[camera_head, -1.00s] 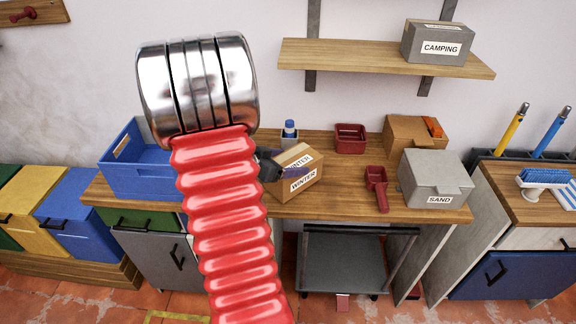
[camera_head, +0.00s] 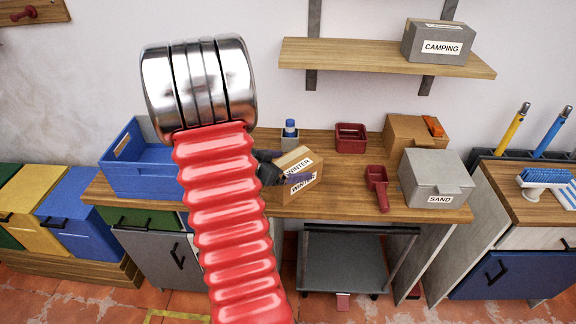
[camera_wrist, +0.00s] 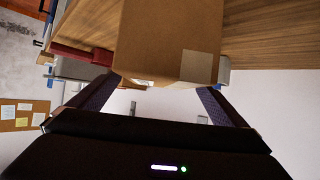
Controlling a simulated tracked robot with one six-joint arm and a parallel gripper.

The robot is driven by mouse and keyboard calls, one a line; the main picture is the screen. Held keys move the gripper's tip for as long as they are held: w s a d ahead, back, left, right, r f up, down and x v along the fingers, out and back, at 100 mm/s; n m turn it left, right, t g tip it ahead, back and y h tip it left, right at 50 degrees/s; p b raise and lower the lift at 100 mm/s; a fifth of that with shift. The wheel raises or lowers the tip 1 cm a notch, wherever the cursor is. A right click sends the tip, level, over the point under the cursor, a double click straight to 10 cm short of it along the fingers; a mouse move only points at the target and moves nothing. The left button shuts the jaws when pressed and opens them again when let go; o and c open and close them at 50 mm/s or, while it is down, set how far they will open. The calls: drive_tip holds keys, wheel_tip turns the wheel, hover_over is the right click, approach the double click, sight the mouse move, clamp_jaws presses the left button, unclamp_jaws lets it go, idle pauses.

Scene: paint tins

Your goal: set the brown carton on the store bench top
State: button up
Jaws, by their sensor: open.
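The brown carton (camera_head: 310,180) with WINTER labels stands on the wooden store bench top (camera_head: 340,203), near its front edge. In the wrist view the carton (camera_wrist: 165,40) shows between my gripper's fingers, with gaps beside it. My gripper (camera_head: 287,168) is open, with one dark finger in front of the carton and the other behind its left side. It also shows at the bottom of the wrist view (camera_wrist: 155,97). My red arm hides part of the bench left of the carton.
A blue crate (camera_head: 130,180) stands at the bench's left. A blue-capped bottle (camera_head: 289,135), red bin (camera_head: 350,138), red scoop (camera_head: 377,185), another brown box (camera_head: 405,135) and grey SAND box (camera_head: 435,180) stand around. A shelf (camera_head: 370,55) hangs above.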

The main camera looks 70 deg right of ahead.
drive_tip(key=shift+r, duration=0.1)
drive_tip(key=shift+w+a+r, duration=0.15)
drive_tip(key=shift+w+a, duration=0.05)
drive_tip(key=v, duration=1.1)
drive_tip(key=shift+a, duration=0.2)
drive_tip(key=shift+w+r, duration=0.1)
drive_tip(key=shift+w, duration=0.1)
